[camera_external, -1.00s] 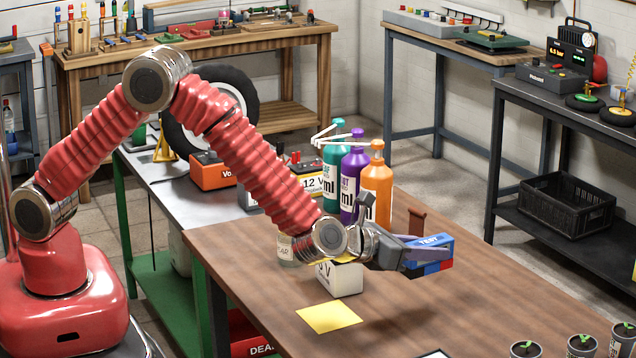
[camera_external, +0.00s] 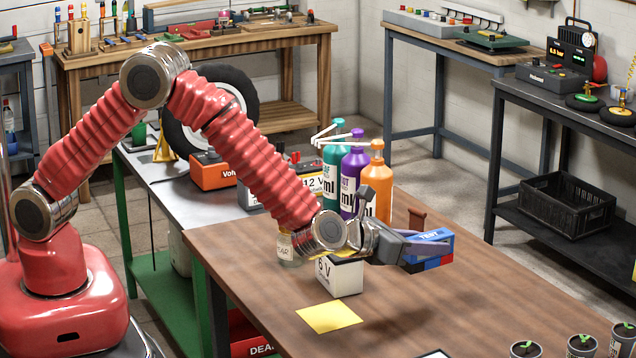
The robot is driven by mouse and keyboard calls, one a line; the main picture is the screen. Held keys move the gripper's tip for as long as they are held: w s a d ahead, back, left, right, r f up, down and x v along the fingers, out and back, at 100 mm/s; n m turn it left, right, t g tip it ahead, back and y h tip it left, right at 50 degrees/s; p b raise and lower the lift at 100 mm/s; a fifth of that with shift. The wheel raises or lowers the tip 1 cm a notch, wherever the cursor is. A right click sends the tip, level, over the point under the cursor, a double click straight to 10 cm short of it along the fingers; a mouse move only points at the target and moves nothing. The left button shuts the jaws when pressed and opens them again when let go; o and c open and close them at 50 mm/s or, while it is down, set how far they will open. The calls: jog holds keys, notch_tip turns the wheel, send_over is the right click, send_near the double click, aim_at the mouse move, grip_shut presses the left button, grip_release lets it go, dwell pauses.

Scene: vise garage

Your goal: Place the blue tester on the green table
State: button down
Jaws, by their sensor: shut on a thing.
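My gripper (camera_external: 412,247) is shut on the blue tester (camera_external: 433,237), a small block with white lettering on its upper face and red and blue along its lower side. It is held above the brown wooden table, right of the white 6 V box. The gripper's fingers partly cover the tester. The green table (camera_external: 155,278) stands at the left behind my arm, with green legs and lower shelf and a grey top (camera_external: 160,172).
Teal (camera_external: 333,175), purple (camera_external: 353,185) and orange (camera_external: 377,188) bottles stand behind my gripper. A white 6 V box (camera_external: 340,278) and a yellow sheet (camera_external: 329,317) are on the brown table (camera_external: 440,310). An orange box (camera_external: 212,172) and a tyre (camera_external: 240,88) occupy the green table's far part.

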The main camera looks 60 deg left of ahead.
jog(key=s+a+n+y, duration=0.1)
jog(key=s+a, duration=0.3)
jog(key=a, duration=0.8)
jog(key=s+a+r+n+y, duration=0.1)
jog(key=s+a, duration=0.3)
jog(key=a, duration=0.9)
jog(key=s+a+r+n+y, duration=0.1)
jog(key=s+a, duration=0.4)
jog(key=a, duration=0.8)
jog(key=shift+g+y, duration=0.3)
jog(key=shift+y, duration=0.3)
jog(key=shift+s+a+r, duration=0.1)
